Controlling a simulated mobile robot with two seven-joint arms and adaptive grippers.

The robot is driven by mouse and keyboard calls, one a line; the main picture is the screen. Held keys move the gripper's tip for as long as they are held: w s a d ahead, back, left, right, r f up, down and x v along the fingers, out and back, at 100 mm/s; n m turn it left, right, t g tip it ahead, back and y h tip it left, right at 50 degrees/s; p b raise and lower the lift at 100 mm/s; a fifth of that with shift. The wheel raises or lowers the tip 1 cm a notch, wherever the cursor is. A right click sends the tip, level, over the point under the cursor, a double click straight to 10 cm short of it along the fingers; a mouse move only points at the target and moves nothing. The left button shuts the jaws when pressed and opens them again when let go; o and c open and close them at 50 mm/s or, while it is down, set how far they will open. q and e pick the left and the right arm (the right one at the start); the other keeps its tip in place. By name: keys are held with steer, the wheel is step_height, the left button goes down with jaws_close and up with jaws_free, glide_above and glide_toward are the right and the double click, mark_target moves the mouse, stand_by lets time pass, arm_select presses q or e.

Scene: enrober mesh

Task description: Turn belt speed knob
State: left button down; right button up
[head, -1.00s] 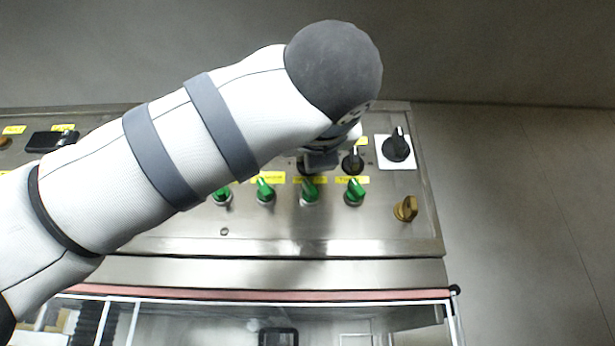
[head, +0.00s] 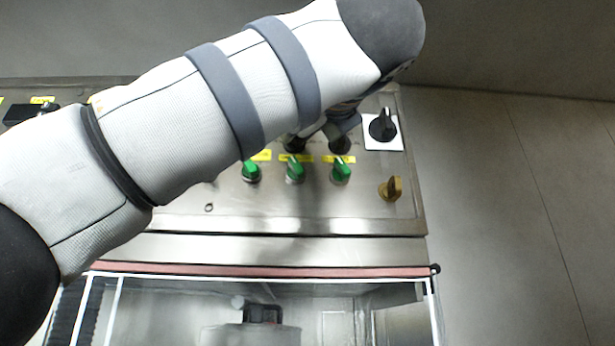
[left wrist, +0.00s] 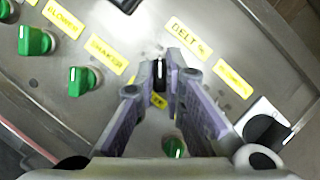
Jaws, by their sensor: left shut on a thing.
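The belt speed knob, a small black knob with a white mark (left wrist: 159,74), stands on the steel control panel (left wrist: 75,100) near a yellow label reading BELT in the left wrist view. In the head view a black knob (head: 340,146) shows under my left gripper (head: 343,124), partly hidden by it. In the left wrist view my left gripper (left wrist: 158,85) has its two purple-grey fingers on either side of the knob, shut on it. The knob's mark points roughly up in that view. My right gripper is not in view.
Several green knobs (head: 295,170) sit in a row just in front. Another black knob (head: 293,143) is close on the left. A large black switch (head: 383,126) on a white plate and a brass-coloured knob (head: 391,189) are at the right. A clear-topped enclosure lies below the panel.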

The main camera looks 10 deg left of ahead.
arm_select(q)
steer(key=shift+r, duration=0.15)
steer(key=c, duration=1.7)
jaws_free()
steer(key=shift+w, duration=0.1)
